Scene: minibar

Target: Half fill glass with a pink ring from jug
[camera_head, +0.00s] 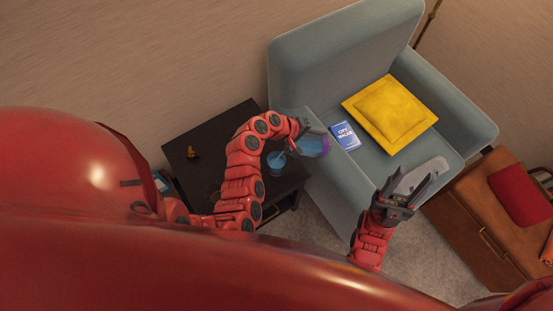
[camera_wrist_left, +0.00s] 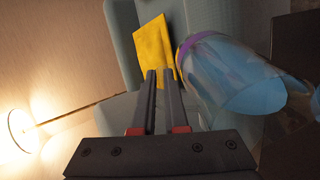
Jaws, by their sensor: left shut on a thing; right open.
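My left gripper (camera_head: 302,127) is shut on a clear jug (camera_head: 313,146) with a purple band and blue liquid, held at the table's right edge beside the armchair. In the left wrist view the jug (camera_wrist_left: 232,75) is tilted, right of the nearly closed fingers (camera_wrist_left: 163,75); what they grip is hard to see. A small glass (camera_head: 276,162) with blue contents stands on the dark table, just left of the jug. A pink ring on it cannot be made out. My right gripper (camera_head: 407,186) is open in front of the armchair.
The dark side table (camera_head: 222,137) carries a small brown object (camera_head: 193,152). The blue-grey armchair (camera_head: 318,55) holds a yellow cushion (camera_head: 390,112) and a blue book (camera_head: 345,135). A brown cabinet (camera_head: 475,215) with a red cushion (camera_head: 520,195) stands at right.

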